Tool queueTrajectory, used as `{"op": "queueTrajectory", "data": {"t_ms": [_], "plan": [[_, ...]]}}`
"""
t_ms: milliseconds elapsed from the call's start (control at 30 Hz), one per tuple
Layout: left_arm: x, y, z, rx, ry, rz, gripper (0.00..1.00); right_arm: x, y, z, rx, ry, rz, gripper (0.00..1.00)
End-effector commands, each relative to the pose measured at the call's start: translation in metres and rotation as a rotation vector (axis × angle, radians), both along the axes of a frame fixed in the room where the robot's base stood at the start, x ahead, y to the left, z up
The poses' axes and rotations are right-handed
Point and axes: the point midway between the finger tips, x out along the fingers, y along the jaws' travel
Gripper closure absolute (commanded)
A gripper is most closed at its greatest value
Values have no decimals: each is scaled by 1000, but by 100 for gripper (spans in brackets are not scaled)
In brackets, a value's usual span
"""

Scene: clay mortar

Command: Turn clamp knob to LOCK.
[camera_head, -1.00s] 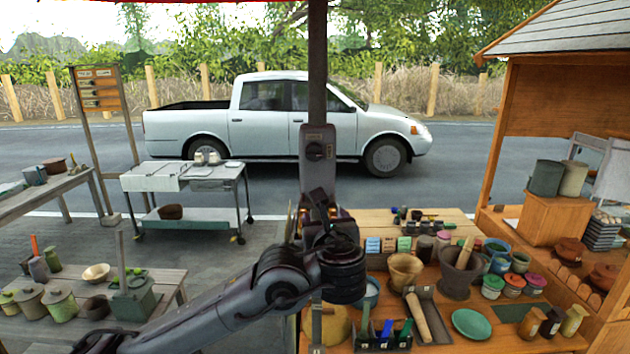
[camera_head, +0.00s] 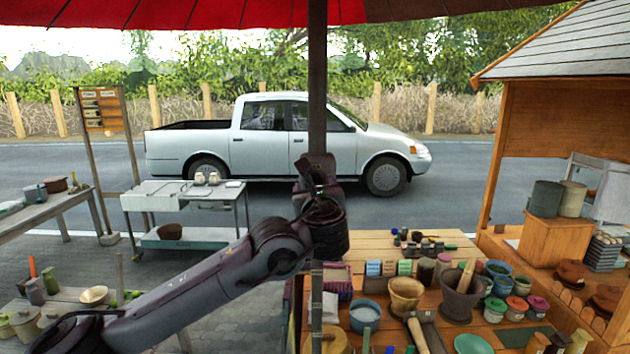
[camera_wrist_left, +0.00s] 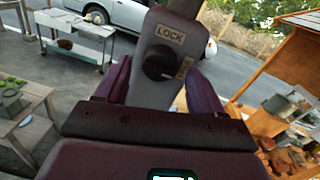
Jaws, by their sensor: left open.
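The clamp (camera_head: 318,163) is a dark plate on the upright pole, mostly covered by my left gripper in the head view. In the left wrist view its face shows a round black clamp knob (camera_wrist_left: 160,67), with a LOCK label (camera_wrist_left: 169,34) above it and a second, tilted label (camera_wrist_left: 185,68) to its right, too small to read. My left gripper (camera_head: 316,188) is in front of the clamp. In the left wrist view the left gripper (camera_wrist_left: 161,72) is open, its purple fingers on either side of the plate and knob. Finger contact cannot be told. My right gripper is not in view.
The pole (camera_head: 318,90) rises to a red umbrella (camera_head: 180,12). Below right, a wooden table (camera_head: 440,310) is crowded with pots, a mortar (camera_head: 463,297) and jars. A metal cart (camera_head: 185,197) and a parked pickup (camera_head: 285,140) stand behind. The air around the clamp is clear.

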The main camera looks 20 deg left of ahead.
Motion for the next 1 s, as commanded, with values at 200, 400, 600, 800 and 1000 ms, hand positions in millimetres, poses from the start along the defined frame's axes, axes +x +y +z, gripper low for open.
{"op": "queueTrajectory", "data": {"t_ms": [200,400,600,800,1000], "plan": [[13,6,0,0,0,0,32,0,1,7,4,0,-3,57],[14,7,0,1,-1,-1,32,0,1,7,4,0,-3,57],[14,7,0,1,-1,-1,44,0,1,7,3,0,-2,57],[14,7,0,0,-1,0,75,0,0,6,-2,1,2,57],[14,7,-1,-3,-1,0,88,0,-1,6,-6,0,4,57]]}}
